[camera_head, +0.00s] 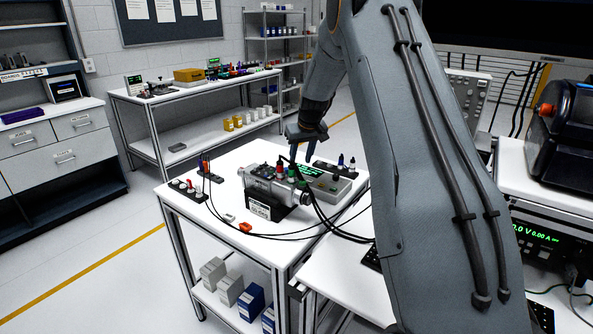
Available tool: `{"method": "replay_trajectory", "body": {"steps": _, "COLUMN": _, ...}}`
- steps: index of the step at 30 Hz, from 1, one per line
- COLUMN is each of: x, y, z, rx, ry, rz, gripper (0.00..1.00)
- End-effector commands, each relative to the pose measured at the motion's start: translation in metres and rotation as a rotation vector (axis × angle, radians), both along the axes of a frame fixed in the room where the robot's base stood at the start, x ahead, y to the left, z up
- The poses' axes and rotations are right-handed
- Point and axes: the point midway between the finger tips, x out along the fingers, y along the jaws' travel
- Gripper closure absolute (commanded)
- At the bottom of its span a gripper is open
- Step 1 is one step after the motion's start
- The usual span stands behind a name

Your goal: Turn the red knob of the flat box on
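A flat grey box (342,189) lies on the white table, behind and right of a grey cylindrical motor unit (268,187). A small red spot on its top (336,177) may be the red knob; it is too small to tell its setting. A green-lit display (311,171) shows beside the box. My gripper (303,153) hangs above the back of the motor unit and the box, pointing down. It appears apart from the box.
Black cables (317,213) run from the motor unit across the table. Small connectors (281,168) stand upright near my gripper. An orange piece (245,227) lies at the table front. My arm hides the area to the right. A bench power supply (540,237) stands right.

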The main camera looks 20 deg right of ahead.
Motion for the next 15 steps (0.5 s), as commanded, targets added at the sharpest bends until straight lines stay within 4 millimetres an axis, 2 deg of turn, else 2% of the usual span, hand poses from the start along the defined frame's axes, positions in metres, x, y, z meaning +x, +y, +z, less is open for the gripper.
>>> {"method": "replay_trajectory", "body": {"steps": 8, "x": 0.014, "y": 0.0, "z": -0.037, "rx": 0.0, "ry": 0.003, "rz": -0.001, "gripper": 0.62}}
{"method": "replay_trajectory", "body": {"steps": 15, "x": 0.022, "y": 0.001, "z": -0.055, "rx": 0.001, "ry": 0.002, "rz": 0.001, "gripper": 0.62}}
